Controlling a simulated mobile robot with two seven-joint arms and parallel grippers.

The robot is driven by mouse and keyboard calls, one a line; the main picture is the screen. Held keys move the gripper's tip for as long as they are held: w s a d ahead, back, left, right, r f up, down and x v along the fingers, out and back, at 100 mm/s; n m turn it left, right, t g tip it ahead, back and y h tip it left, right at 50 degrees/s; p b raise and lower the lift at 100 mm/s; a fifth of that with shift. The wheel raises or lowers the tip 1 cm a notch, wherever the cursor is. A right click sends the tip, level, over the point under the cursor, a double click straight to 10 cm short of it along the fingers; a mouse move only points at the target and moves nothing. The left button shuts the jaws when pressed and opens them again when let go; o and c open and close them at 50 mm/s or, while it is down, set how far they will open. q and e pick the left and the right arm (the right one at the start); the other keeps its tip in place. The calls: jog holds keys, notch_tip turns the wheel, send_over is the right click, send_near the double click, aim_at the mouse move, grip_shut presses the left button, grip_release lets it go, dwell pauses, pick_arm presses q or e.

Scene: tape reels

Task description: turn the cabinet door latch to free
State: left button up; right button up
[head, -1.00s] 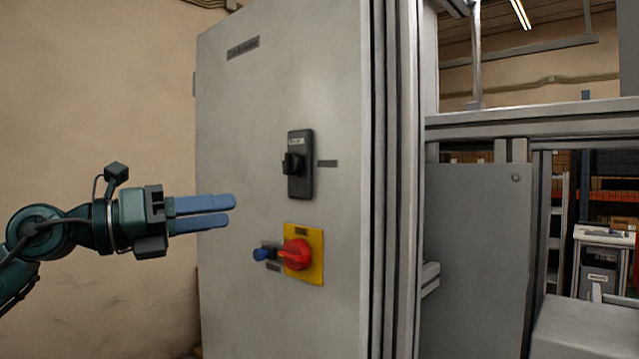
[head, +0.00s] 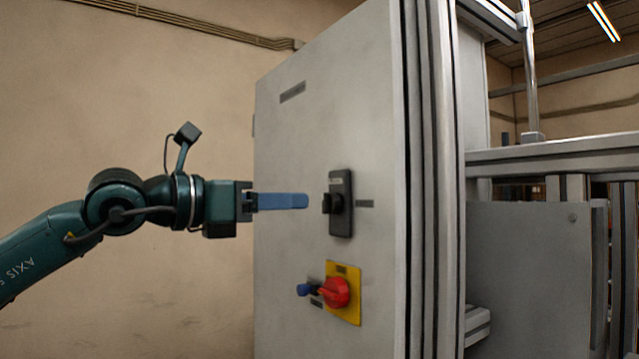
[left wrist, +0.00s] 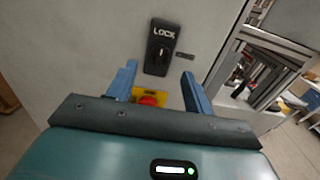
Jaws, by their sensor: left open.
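The grey cabinet door (head: 300,140) fills the middle of the head view. The black latch (head: 340,204) is a plate with a protruding knob on the door; it also shows in the left wrist view (left wrist: 160,47), labelled "LOCK". My left gripper (head: 305,201) points at the latch from the left, level with its knob, with its blue fingertips just short of it in the picture. In the left wrist view its two fingers (left wrist: 159,70) stand apart with nothing between them, and the latch lies ahead. The gap to the latch is hard to judge. My right gripper is not in view.
Below the latch is a red rotary switch (head: 334,292) on a yellow plate, with a small blue knob (head: 303,289) at its left. An aluminium frame with a grey panel (head: 530,280) stands right of the cabinet. The bare wall is at the left.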

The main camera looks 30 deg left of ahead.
aim_at(323, 202)
pick_arm(q)
jog(key=p+x, duration=0.1)
jog(key=x, duration=0.4)
jog(key=shift+f, duration=0.1)
jog(key=shift+x, duration=1.05)
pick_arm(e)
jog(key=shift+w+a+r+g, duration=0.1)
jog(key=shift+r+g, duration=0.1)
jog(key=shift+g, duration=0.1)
pick_arm(q)
jog(key=c, duration=0.9)
jog(key=shift+c, duration=0.2)
